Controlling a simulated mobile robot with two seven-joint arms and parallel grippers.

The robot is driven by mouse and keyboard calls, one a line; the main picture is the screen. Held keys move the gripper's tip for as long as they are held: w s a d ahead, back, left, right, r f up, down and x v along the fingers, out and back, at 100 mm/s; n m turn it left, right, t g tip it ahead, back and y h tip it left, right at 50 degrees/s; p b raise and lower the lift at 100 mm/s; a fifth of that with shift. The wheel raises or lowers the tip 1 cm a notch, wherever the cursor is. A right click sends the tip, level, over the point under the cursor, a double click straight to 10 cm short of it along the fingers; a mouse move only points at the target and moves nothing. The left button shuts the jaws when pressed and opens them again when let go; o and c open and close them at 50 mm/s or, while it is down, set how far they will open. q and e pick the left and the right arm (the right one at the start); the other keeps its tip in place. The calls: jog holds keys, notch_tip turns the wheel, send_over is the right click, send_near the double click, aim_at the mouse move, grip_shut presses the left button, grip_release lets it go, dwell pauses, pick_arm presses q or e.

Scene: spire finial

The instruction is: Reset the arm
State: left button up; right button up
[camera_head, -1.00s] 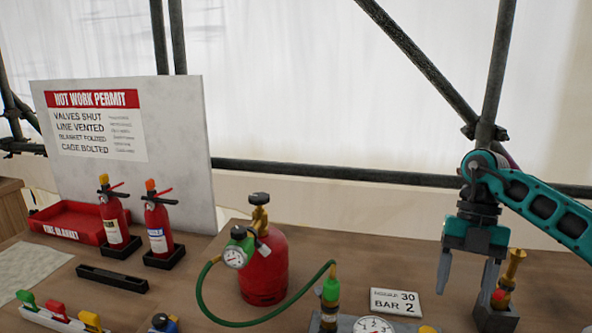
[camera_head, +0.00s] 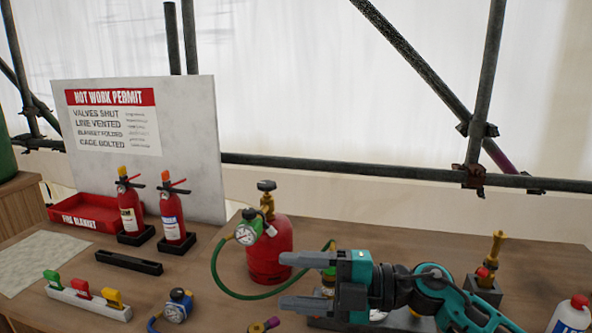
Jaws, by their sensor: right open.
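My right gripper (camera_head: 300,281) is low over the bench at the lower right, its arm coming in from the right edge. It points left, and its two grey fingers are apart with nothing between them. The fingers lie in front of the green hose's right part and partly hide the gauge fitting behind. A red gas cylinder (camera_head: 270,257) with a regulator gauge (camera_head: 246,234) stands upright just left of and behind the upper finger; I cannot tell whether they touch. My left gripper is not in view.
Two fire extinguishers (camera_head: 130,208) (camera_head: 174,217) stand by a red tray (camera_head: 88,216) before the permit board (camera_head: 190,150). A brass torch piece (camera_head: 490,262) stands in a holder at right, near a white bottle (camera_head: 572,312). Coloured clips (camera_head: 82,294) and a blue gauge (camera_head: 178,303) sit front left.

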jog(key=w+d+r+m+t+h, duration=0.3)
jog(key=d+m+t, duration=0.2)
jog(key=m+t, duration=0.9)
jog(key=s+d+f+m+t+h, duration=0.2)
jog(key=d+f+m+h, duration=0.55)
jog(key=m+h, duration=0.3)
jog(key=s+d+f+m+g+h, duration=0.1)
jog(key=s+d+f+g, duration=0.1)
jog(key=f, duration=0.1)
jog(key=s+d+f+m+g+h, duration=0.1)
jog(key=s+d+f+g+h, duration=0.1)
jog(key=s+f, duration=0.1)
jog(key=s+d+f+m+g+h, duration=0.1)
jog(key=s+d+f+g, duration=0.1)
jog(key=f, duration=0.1)
jog(key=shift+s+f+m, duration=0.3)
jog(key=shift+m, duration=0.05)
jog(key=s+d+f+m+g, duration=0.1)
jog(key=s+f+g, duration=0.3)
jog(key=s, duration=0.5)
jog(key=s+d+f+g, duration=0.1)
jog(key=s+f+g, duration=0.2)
jog(key=s+g, duration=0.35)
jog(key=w+a+f+t+y, duration=0.2)
jog(key=w+f+t, duration=0.4)
jog(key=f+t, duration=0.3)
jog(key=shift+a+n, duration=0.3)
jog(key=shift+a, duration=0.25)
